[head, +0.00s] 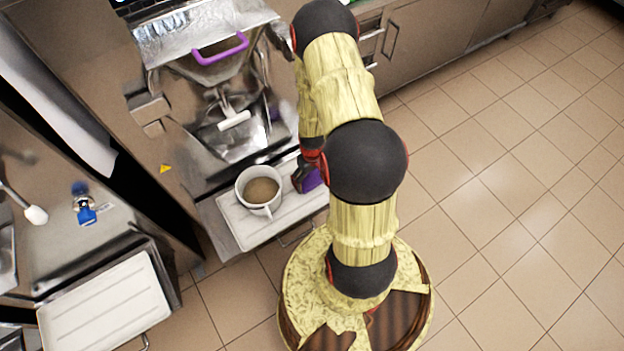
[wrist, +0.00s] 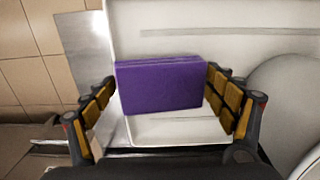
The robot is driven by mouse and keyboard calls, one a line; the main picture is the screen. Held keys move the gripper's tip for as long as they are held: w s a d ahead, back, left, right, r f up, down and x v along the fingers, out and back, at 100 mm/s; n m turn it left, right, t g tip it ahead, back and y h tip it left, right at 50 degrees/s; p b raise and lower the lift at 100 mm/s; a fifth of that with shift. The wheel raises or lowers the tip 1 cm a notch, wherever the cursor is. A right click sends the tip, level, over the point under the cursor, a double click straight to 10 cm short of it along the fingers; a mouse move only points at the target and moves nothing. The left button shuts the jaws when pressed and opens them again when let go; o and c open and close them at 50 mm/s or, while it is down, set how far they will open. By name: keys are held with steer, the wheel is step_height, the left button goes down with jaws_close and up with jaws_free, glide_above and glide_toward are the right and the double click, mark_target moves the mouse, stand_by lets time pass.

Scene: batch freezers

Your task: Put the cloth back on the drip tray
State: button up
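The purple cloth (wrist: 160,85) looks like a thick folded block. In the wrist view it sits between the two fingertips of my gripper (wrist: 162,90), with a finger against each side. In the head view the cloth (head: 312,181) shows only in part at the right end of the white drip tray (head: 255,228), beside my arm, which hides most of my gripper. The drip tray (wrist: 180,130) lies behind the cloth in the wrist view. I cannot tell whether the cloth touches the tray.
A white cup of brown liquid (head: 260,189) stands on the tray, left of the cloth. The freezer's steel front with a purple-handled hopper (head: 220,48) rises behind. A second white tray (head: 105,305) is at the lower left. The tiled floor on the right is clear.

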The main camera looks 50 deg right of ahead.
mark_target(312, 179)
steer(key=o, duration=0.3)
steer(key=shift+o, duration=0.2)
steer(key=shift+r, duration=0.3)
step_height(312, 179, up, 11)
steer(key=p, duration=0.4)
steer(key=shift+r, duration=0.2)
